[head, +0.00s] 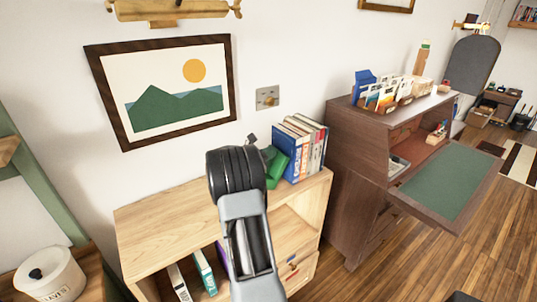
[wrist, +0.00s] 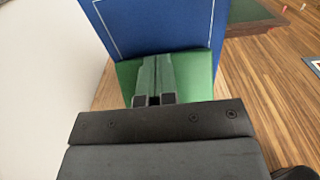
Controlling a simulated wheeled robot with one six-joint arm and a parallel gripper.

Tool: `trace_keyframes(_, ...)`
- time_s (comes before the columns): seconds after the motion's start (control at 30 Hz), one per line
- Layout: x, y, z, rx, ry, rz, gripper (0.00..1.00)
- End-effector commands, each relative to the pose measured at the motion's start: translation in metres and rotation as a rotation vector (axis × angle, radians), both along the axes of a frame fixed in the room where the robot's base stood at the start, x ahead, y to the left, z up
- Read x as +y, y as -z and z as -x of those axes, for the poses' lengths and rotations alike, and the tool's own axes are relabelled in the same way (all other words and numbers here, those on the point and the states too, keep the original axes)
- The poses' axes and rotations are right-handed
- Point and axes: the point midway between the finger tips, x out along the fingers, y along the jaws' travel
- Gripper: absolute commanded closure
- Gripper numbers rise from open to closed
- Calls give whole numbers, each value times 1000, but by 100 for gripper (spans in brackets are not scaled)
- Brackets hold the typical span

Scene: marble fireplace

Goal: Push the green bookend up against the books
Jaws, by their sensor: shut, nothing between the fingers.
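The green bookend (head: 276,166) stands on the light wood cabinet top, at the left end of the row of books (head: 305,148). In the wrist view the bookend (wrist: 200,72) lies just in front of the blue book (wrist: 160,25). I cannot tell whether they touch. My gripper (wrist: 155,62) is shut and empty, its fingers together over the green face of the bookend. Contact is not clear. In the head view my arm hides most of my gripper and part of the bookend.
The light wood cabinet (head: 165,225) has a bare top to the left of the bookend. A dark wood desk (head: 345,140) stands close to its right. The wall with a framed picture (head: 170,88) is behind. A lidded white pot (head: 50,275) is at the lower left.

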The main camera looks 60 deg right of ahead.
Motion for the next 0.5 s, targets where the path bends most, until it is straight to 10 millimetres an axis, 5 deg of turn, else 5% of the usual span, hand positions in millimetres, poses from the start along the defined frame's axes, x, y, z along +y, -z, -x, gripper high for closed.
trace_keyframes(0.23,9,6,0,7,5,-10,100)
trace_keyframes(0.5,59,3,-18,3,-5,-2,100)
